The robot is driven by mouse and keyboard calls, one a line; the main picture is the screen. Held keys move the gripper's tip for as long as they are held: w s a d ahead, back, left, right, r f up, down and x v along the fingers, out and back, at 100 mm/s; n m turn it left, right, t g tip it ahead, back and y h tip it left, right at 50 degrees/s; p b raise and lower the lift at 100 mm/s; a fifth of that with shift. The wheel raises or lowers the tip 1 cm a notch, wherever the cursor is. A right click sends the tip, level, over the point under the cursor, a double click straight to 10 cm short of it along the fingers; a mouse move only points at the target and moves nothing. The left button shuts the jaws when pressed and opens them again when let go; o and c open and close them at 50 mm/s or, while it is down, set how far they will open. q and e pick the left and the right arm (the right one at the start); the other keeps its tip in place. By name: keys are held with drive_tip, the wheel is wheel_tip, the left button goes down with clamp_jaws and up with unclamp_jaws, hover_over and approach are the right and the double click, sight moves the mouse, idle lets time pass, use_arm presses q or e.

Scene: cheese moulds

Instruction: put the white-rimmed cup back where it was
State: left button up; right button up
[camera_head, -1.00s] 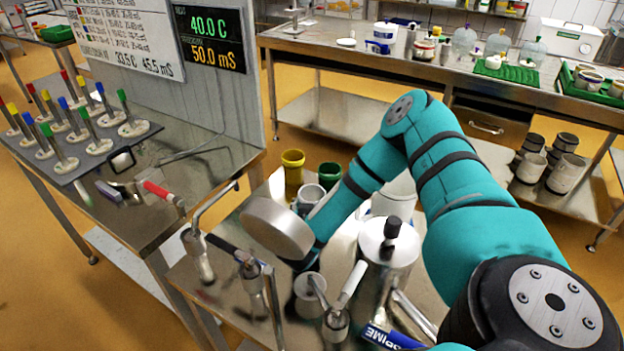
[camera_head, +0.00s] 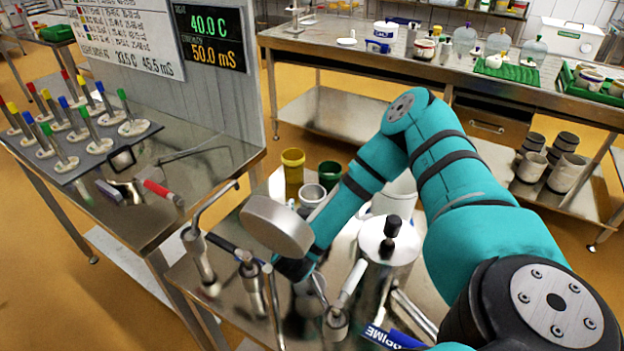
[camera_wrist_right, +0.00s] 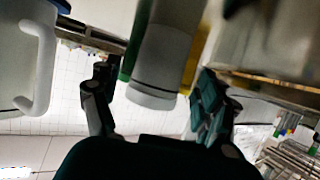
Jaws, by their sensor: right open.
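The white-rimmed cup (camera_head: 311,195), grey with a pale rim, stands upright on the near steel table, in front of a yellow cup (camera_head: 292,170) and a green cup (camera_head: 329,174). The right wrist view looks upside down and shows the cup (camera_wrist_right: 157,75) in line between two spread dark fingers. My right gripper (camera_wrist_right: 155,85) is open; I cannot tell whether its fingers reach around the cup. In the head view my right wrist hides this gripper. My left gripper is not in view.
A lidded steel can (camera_head: 388,245) and several metal handled tools stand close to my right arm. A white jug with a handle (camera_wrist_right: 35,65) is beside the cup. The left table holds a rack of coloured-tipped pegs (camera_head: 85,150).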

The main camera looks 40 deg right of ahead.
drive_tip(key=v, duration=0.3)
drive_tip(key=shift+s+a+r, duration=0.15)
drive_tip(key=shift+a+r, duration=0.05)
drive_tip(key=shift+a, duration=0.05)
idle(0.4)
